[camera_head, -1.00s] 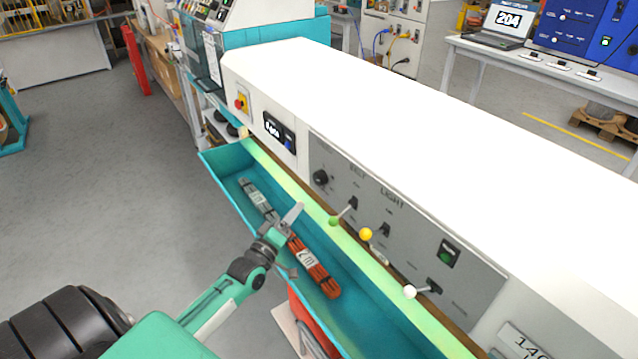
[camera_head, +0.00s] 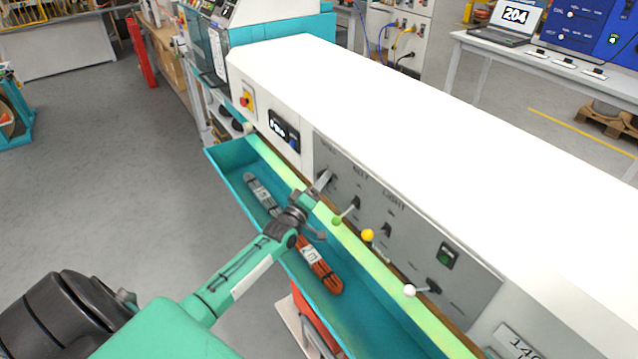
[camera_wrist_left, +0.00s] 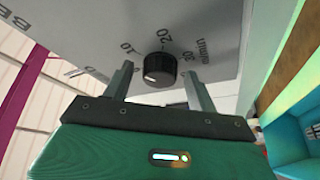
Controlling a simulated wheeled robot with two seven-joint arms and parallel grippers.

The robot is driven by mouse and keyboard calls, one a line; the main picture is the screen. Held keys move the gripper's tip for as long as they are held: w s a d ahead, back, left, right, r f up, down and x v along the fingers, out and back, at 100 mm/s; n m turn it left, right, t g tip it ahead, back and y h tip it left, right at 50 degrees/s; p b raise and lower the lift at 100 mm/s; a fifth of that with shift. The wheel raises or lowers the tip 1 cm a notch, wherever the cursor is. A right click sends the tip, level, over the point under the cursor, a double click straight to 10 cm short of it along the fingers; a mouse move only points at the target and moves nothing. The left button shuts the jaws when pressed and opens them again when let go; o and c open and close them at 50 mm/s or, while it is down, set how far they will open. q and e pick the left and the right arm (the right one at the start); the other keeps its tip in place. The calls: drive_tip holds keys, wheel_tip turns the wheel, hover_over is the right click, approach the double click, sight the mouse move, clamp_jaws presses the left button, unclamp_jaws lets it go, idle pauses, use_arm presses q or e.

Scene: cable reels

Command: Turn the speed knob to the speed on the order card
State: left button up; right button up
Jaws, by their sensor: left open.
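The black speed knob (camera_wrist_left: 160,70) shows in the left wrist view on a grey panel, with marks 10, 20, 30 and "m/min" around it. A small pale mark shows on its lower left side. My left gripper (camera_wrist_left: 161,78) is open, with one finger on each side of the knob and visible gaps.
Levers with green (camera_head: 337,220), yellow (camera_head: 367,235) and white (camera_head: 410,291) balls stick out right of the gripper. A teal tray (camera_head: 225,160) holds cable bundles below. A red-yellow switch (camera_head: 246,101) and a small display (camera_head: 284,131) sit to the left.

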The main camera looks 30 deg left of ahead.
use_arm(q)
drive_tip(key=c, duration=1)
use_arm(e)
drive_tip(key=shift+a+f, duration=0.1)
drive_tip(key=shift+a, duration=0.15)
wheel_tip(320, 180, down, 10)
drive_tip(key=b, duration=1)
use_arm(q)
drive_tip(key=shift+w+a+f+m+t+h+b, duration=0.15)
drive_tip(key=shift+m+h+b, duration=1)
drive_tip(key=shift+m, duration=1.7)
drive_tip(key=shift+a+f+m+t+h+b, duration=0.2)
drive_tip(key=shift+m+h+b, duration=0.35)
drive_tip(key=shift+m+h, duration=1.7)
drive_tip(key=shift+w+a+m+t+h+b, duration=0.2)
drive_tip(key=shift+m+h+b, duration=0.7)
drive_tip(key=shift+m, duration=2.5)
use_arm(e)
drive_tip(key=w+f, duration=0.1)
drive_tip(key=w, duration=0.6)
drive_tip(key=shift+a+t, duration=0.3)
drive_tip(key=shift+a, duration=0.05)
use_arm(q)
drive_tip(key=shift+s+d, duration=0.1)
drive_tip(key=shift+s, duration=0.05)
use_arm(e)
drive_tip(key=shift+w+f, duration=0.1)
drive_tip(key=shift+w, duration=0.05)
